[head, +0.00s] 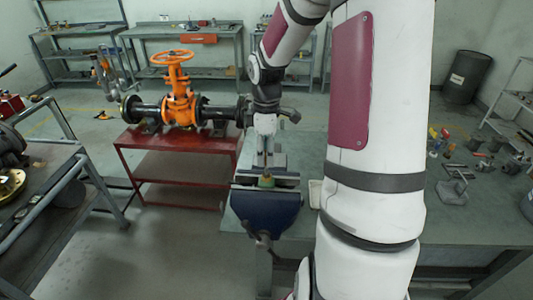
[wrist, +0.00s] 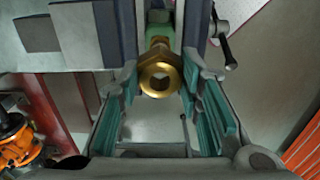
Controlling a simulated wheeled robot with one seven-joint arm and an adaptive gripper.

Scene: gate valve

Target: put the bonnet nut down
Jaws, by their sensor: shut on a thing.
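The brass bonnet nut (wrist: 160,84) is a hexagonal ring with a round hole, between my fingertips in the wrist view. My gripper (wrist: 160,72) is shut on it, with teal-padded fingers on both sides. Beyond the nut, a brass part and a pale green piece (wrist: 159,32) show between the vise jaws; I cannot tell whether the nut touches them. In the head view my gripper (head: 265,160) points down over the blue bench vise (head: 265,208). A small yellow-green thing (head: 266,181) shows at the jaws, and the nut is not clear there.
The vise sits at the front left corner of the grey-green workbench (head: 465,225), where several tools and parts lie to the right. An orange gate valve (head: 178,98) stands on a red table (head: 170,160) behind left. A grey cart (head: 50,190) is at the left.

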